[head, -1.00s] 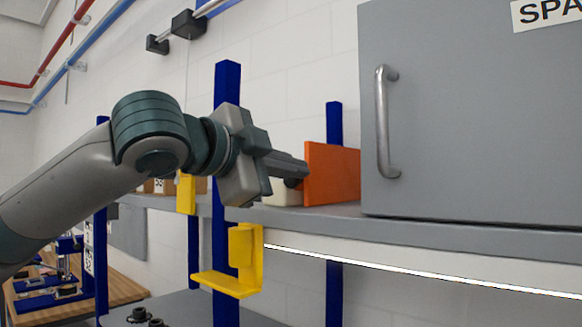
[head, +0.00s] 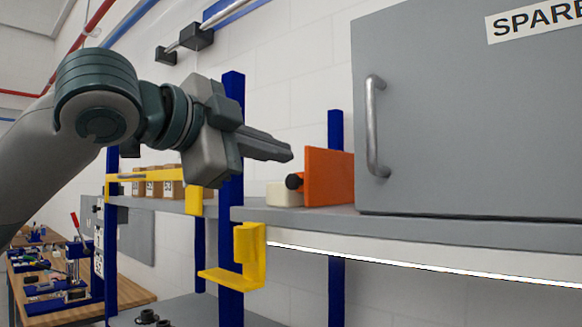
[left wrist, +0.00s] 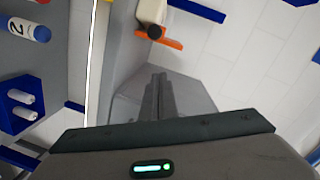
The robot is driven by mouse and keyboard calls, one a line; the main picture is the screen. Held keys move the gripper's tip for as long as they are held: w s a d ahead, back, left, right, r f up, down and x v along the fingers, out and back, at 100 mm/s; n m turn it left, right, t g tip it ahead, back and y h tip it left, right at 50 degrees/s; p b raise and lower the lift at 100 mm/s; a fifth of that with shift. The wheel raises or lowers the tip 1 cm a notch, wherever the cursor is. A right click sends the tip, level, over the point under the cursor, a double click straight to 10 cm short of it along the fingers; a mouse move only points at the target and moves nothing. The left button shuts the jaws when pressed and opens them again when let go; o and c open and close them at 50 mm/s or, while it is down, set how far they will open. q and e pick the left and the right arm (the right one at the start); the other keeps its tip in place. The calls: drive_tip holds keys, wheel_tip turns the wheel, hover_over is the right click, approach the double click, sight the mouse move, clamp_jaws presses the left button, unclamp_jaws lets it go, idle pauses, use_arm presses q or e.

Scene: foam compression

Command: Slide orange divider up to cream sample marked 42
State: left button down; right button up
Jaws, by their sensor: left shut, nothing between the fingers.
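The orange divider (head: 332,178) stands upright on the grey shelf, left of the grey cabinet. A black knob (head: 294,181) sticks out from its left edge. The cream sample (head: 282,195) lies on the shelf just left of the divider; I cannot tell whether they touch, and no number on it is legible. In the left wrist view the divider (left wrist: 170,41), knob (left wrist: 154,32) and cream sample (left wrist: 152,11) show beyond the fingers. My left gripper (head: 290,153) is shut and empty, above the knob and apart from it. My right gripper is not in view.
The grey cabinet (head: 450,110) with a bar handle fills the right of the shelf (head: 400,225). A blue post (head: 232,120) and yellow bracket (head: 245,262) stand at the shelf's left end. Boxes (head: 165,182) sit farther left.

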use_arm(q)
drive_tip(key=shift+b+v, duration=0.3)
drive_tip(key=shift+v, duration=0.95)
drive_tip(key=shift+a, duration=0.1)
drive_tip(key=shift+f, duration=0.1)
